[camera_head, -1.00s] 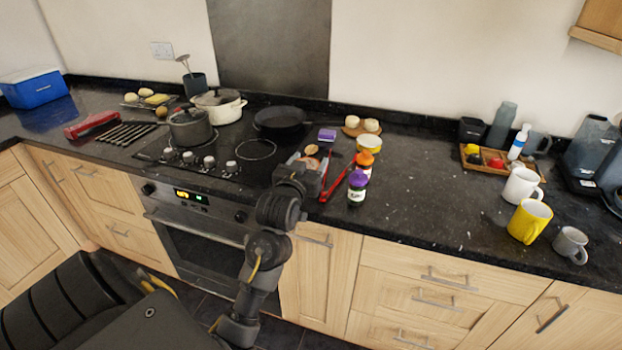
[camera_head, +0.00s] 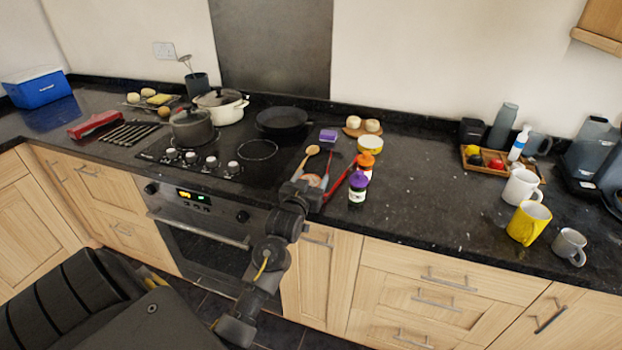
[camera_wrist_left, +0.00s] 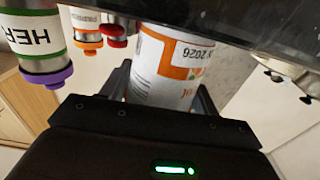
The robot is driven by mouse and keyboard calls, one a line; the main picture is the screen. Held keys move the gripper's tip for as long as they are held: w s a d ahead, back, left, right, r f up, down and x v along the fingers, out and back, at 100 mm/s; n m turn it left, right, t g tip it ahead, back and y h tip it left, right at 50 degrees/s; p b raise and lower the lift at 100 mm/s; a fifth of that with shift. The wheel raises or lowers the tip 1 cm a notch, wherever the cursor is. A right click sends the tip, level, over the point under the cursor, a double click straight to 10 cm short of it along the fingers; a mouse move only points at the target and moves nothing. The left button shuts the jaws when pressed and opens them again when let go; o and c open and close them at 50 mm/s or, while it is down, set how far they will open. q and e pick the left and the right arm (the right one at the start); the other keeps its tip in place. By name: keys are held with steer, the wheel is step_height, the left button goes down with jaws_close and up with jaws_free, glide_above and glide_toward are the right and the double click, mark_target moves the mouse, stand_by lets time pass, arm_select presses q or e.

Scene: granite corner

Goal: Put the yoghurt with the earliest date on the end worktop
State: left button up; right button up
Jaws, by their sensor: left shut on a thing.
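My left gripper (camera_head: 308,187) is at the front of the worktop, right of the hob. It is shut on a white and orange yoghurt pot (camera_wrist_left: 168,65), which fills the space between the fingers in the left wrist view. Part of its printed date, ending 2026, shows; the day and month are cut off. In the head view only a bit of the pot (camera_head: 313,180) shows past the gripper. I cannot tell whether it touches the worktop. No other yoghurt can be made out for sure. My right gripper is not in view.
A wooden spoon (camera_head: 309,153), purple block (camera_head: 327,135) and yellow-white bowl (camera_head: 370,143) are behind. The worktop (camera_head: 430,195) is clear further right, before the mugs.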

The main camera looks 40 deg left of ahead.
arm_select(q)
steer(key=shift+f, duration=0.1)
steer(key=o, duration=1.1)
steer(key=shift+o, duration=0.2)
